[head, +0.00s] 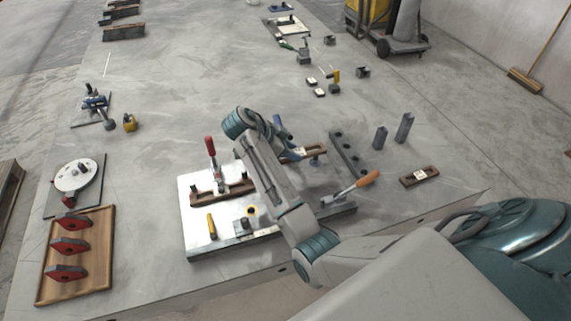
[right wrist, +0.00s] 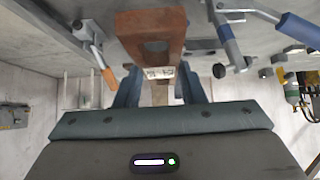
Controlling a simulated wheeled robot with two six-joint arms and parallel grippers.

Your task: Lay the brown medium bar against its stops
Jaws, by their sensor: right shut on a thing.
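A brown bar (head: 316,150) with a white label is in my right gripper (head: 296,151). In the right wrist view the bar (right wrist: 150,22) has an oblong hole and points away from me, its labelled end between the blue fingers (right wrist: 160,90). It appears to be above the surface, by the right side of the metal fixture plate (head: 205,243). Another brown bar (head: 238,188) lies on the plate by a red-handled clamp (head: 211,150). A shorter labelled brown bar (head: 407,181) lies on the table at right. My forearm hides part of the plate; I cannot make out the stops. My left gripper is out of view.
A wooden tray (head: 95,278) with red-and-black parts is at left. The table's middle back is mostly clear.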

